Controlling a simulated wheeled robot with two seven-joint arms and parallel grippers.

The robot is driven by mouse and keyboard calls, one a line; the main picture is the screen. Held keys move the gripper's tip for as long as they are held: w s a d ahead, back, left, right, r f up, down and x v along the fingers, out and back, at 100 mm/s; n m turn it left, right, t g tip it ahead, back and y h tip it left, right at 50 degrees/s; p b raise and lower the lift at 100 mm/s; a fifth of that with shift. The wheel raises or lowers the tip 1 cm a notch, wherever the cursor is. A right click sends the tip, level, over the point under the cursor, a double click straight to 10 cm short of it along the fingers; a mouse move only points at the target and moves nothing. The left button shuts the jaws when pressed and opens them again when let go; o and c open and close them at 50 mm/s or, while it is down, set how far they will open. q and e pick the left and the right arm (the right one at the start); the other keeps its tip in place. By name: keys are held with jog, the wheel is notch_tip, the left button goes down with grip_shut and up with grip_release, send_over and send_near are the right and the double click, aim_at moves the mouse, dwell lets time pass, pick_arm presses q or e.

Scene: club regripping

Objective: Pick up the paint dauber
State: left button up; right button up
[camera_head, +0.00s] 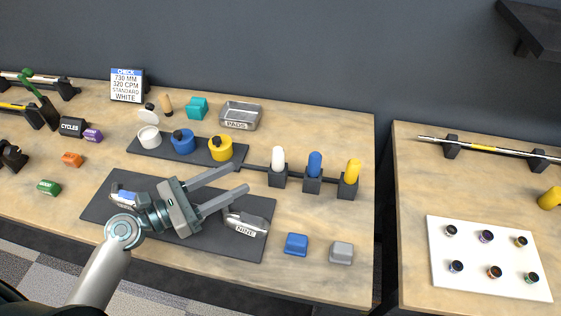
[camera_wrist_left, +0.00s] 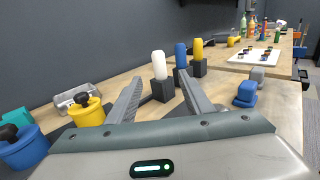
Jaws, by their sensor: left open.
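No label marks the paint dauber, and I cannot tell for certain which thing it is. A small tan wooden peg (camera_head: 166,105) stands at the back, near a white lid with a black knob (camera_head: 148,116). White (camera_head: 278,160), blue (camera_head: 315,163) and yellow (camera_head: 352,171) round-topped sticks stand upright in black blocks. My left gripper (camera_head: 239,178) is open and empty above the dark mat (camera_head: 100,204), its fingers pointing right towards the sticks. In the left wrist view the white stick (camera_wrist_left: 159,66) shows beyond and between the fingers. My right gripper is out of view.
An open white pot (camera_head: 149,138) and lidded blue (camera_head: 182,145) and yellow (camera_head: 221,151) pots stand behind my gripper. An iron head marked NINE (camera_head: 245,223) lies on the mat. A metal tray (camera_head: 240,116) is behind. A gap separates the right table (camera_head: 405,190).

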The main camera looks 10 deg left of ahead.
aim_at(273, 160)
pick_arm(q)
jog(key=shift+w+d+r+p, duration=0.1)
jog(key=shift+w+d+p, duration=0.25)
jog(key=shift+w+d, duration=0.1)
jog(key=p+x, duration=0.4)
jog(key=x, duration=0.6)
jog(key=shift+w+d, duration=0.1)
jog(key=shift+w, duration=0.05)
jog(key=shift+w+d, duration=0.2)
jog(key=shift+d, duration=0.05)
jog(key=shift+w+d+p, duration=0.4)
jog(key=shift+w+p, duration=0.05)
jog(key=shift+w, duration=0.05)
jog(key=p+x, duration=0.1)
jog(key=x, duration=0.2)
jog(key=shift+w+r, duration=0.1)
jog(key=shift+w, duration=0.05)
jog(key=shift+w+d, duration=0.25)
jog(key=shift+d, duration=0.05)
